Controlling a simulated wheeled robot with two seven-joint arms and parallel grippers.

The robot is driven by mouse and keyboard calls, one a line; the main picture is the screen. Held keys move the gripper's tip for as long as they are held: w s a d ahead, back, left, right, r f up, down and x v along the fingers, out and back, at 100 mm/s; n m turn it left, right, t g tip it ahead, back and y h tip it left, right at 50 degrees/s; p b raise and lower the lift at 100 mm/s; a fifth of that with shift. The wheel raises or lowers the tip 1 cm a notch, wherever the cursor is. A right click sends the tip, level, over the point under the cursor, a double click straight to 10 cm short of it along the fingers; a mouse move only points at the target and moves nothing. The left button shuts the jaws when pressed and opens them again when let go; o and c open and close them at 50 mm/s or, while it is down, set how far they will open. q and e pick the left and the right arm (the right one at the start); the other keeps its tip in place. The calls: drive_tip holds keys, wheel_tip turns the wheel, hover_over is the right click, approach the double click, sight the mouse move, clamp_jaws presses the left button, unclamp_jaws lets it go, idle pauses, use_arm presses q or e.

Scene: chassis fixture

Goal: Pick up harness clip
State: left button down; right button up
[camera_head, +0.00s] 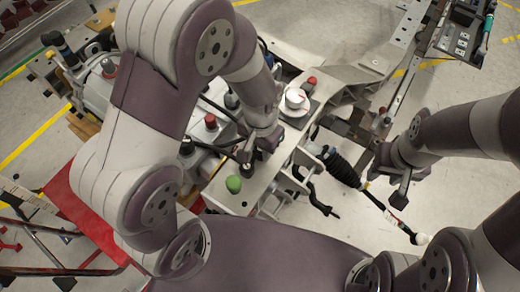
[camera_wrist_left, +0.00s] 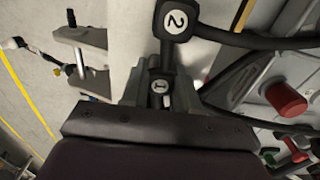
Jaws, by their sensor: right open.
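In the left wrist view, a black clip marked 1 (camera_wrist_left: 161,87) sits between the grey fingers of my left gripper (camera_wrist_left: 160,98). I cannot tell whether the fingers press on it. A second black clip marked 2 (camera_wrist_left: 174,20) with a cable lies just beyond it. In the head view, my left gripper (camera_head: 262,146) points down at the light chassis plate (camera_head: 237,198), close to dark cable parts; its fingertips are hard to make out. My right gripper (camera_head: 402,190) is open and empty, above the floor right of the chassis.
Red-capped parts (camera_head: 210,121) and a white round cap (camera_head: 295,98) stand nearby. A black ribbed boot and rod (camera_head: 342,168) lie between the grippers.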

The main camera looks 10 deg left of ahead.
idle(0.4)
use_arm(q)
drive_tip(key=r, duration=0.4)
drive_tip(key=shift+w+d+r, duration=0.3)
drive_tip(key=w+d+r, duration=0.6)
drive_tip(key=w+d, duration=0.1)
drive_tip(key=d, duration=0.1)
drive_tip(key=shift+d+r, duration=0.15)
drive_tip(key=shift+r, duration=0.05)
